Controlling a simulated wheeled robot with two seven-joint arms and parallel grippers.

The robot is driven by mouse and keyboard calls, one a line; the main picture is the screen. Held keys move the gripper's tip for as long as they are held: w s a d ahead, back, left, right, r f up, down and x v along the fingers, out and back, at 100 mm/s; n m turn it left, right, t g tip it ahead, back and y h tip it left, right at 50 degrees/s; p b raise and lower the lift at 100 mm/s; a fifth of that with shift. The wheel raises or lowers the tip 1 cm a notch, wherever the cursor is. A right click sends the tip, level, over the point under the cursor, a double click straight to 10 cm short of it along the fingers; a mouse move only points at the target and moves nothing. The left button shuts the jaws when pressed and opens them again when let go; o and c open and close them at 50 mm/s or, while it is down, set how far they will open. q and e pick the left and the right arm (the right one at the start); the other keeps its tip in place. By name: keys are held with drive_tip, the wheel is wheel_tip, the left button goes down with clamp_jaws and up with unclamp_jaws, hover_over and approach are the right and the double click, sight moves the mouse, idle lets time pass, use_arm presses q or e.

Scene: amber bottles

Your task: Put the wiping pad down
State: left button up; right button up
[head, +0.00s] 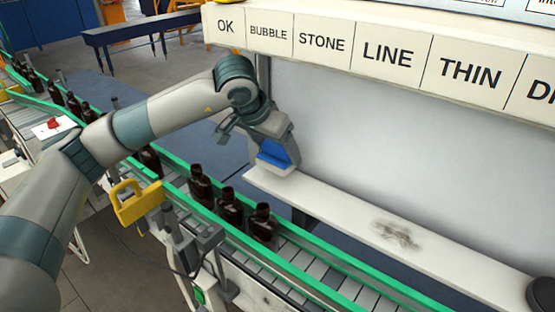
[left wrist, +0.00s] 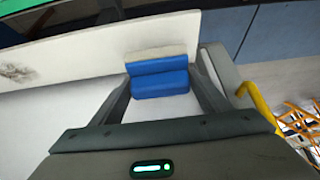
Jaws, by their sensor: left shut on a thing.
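The wiping pad (head: 272,152) is a blue block with a pale underside. My left gripper (head: 274,146) is shut on it, at the left end of the white ledge (head: 325,207). In the left wrist view the blue pad (left wrist: 160,82) sits between the two fingers (left wrist: 163,92), with its pale side facing the ledge (left wrist: 100,45). The pad is at or just above the ledge surface; I cannot tell if it touches. My right gripper is not in view.
A dark smudge (head: 397,235) marks the ledge right of the pad. Several amber bottles (head: 231,210) stand on the green-railed conveyor (head: 300,262) in front. A labelled board (head: 385,50) overhangs the ledge. A dark round object (head: 541,293) is at the ledge's right end.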

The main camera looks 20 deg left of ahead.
sight(274, 156)
use_arm(q)
drive_tip(key=shift+f+p, duration=0.45)
drive_tip(key=shift+f, duration=0.1)
wheel_tip(274, 156, down, 2)
drive_tip(key=shift+f, duration=0.2)
drive_tip(key=shift+f, duration=0.1)
drive_tip(key=o, duration=0.9)
drive_tip(key=shift+p, duration=0.3)
